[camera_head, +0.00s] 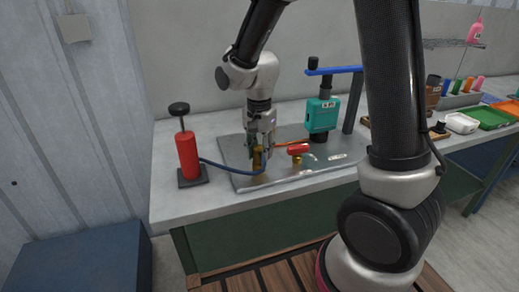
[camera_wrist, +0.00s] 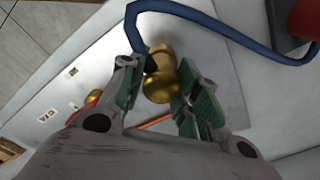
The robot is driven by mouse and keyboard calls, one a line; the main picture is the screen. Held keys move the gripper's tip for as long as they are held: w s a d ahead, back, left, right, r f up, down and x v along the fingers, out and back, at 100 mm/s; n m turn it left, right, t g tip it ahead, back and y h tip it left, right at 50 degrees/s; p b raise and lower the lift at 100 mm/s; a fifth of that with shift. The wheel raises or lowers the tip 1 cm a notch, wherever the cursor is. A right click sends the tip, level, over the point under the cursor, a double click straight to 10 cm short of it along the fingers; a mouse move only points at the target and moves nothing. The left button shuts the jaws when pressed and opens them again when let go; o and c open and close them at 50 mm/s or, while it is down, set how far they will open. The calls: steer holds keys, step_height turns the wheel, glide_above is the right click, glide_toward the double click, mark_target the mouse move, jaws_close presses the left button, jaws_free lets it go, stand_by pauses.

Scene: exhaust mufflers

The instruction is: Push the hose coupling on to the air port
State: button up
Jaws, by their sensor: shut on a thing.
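A brass piece, seemingly the hose coupling (camera_wrist: 160,86), sits between the fingers of my gripper (camera_wrist: 155,92) in the wrist view. The blue hose (camera_wrist: 203,20) runs to it and ends in a dark part beside it. In the head view my gripper (camera_head: 260,148) is low over the left part of a metal plate, around the brass coupling (camera_head: 257,158). A red-handled brass fitting (camera_head: 298,149) stands on the plate, right of my gripper. I cannot tell which brass part is the air port, or whether the coupling touches one.
A red hand pump (camera_head: 188,155) with a black handle stands left of the metal plate (camera_head: 310,170); the blue hose starts there. A teal device (camera_head: 322,115) with a blue lever stands behind right. Trays and bottles (camera_head: 465,88) fill the far right. The bench front left is clear.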

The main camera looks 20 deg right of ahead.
steer(key=shift+f, duration=0.1)
steer(key=o, duration=1)
steer(key=shift+o, duration=0.2)
step_height(320, 180, up, 12)
